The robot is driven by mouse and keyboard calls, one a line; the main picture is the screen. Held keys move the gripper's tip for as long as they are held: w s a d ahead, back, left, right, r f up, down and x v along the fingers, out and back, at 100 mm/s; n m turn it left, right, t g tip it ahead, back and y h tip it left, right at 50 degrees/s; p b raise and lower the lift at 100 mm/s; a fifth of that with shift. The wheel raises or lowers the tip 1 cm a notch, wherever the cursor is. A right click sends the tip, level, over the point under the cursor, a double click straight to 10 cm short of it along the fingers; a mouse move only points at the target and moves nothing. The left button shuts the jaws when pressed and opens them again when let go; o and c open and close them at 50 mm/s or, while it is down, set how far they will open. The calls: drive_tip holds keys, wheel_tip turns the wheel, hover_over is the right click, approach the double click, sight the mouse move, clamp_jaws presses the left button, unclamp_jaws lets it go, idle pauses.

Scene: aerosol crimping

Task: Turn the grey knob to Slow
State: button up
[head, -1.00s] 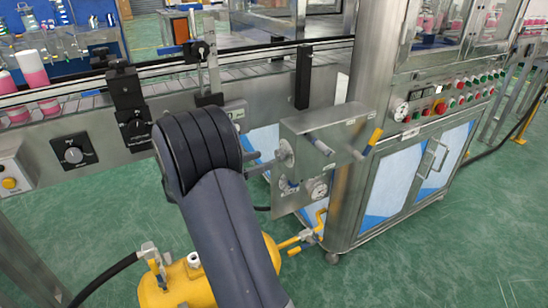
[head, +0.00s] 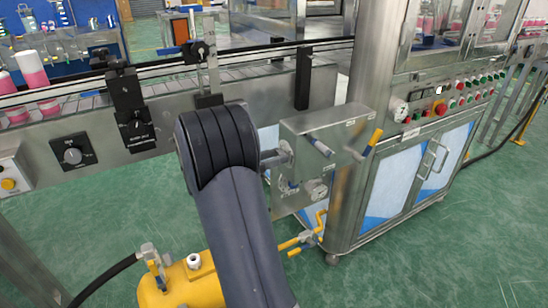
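A grey knob (head: 72,156) sits on a black square plate on the conveyor's front panel, at the left of the head view. Its plate carries small markings too small to read, so I cannot tell its setting. A second, dark knob (head: 137,128) on a black plate is to its right, under a black bracket. My dark arm fills the lower middle of the view, well to the right of the grey knob. My gripper does not show, so its fingers and anything in them are hidden.
A steel box with levers and gauges (head: 325,135) stands just right of my arm. A yellow tank (head: 180,285) with a black hose is below. A yellow button (head: 8,184) is left of the grey knob. The space before the knob looks clear.

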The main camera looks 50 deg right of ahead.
drive_tip(key=c, duration=0.4)
drive_tip(key=shift+n, duration=0.3)
drive_tip(key=shift+f+n+p, duration=0.1)
drive_tip(key=shift+n+p, duration=1.15)
drive_tip(key=shift+n, duration=7.35)
drive_tip(key=o, duration=1)
drive_tip(key=shift+w, duration=0.1)
drive_tip(key=shift+c, duration=0.2)
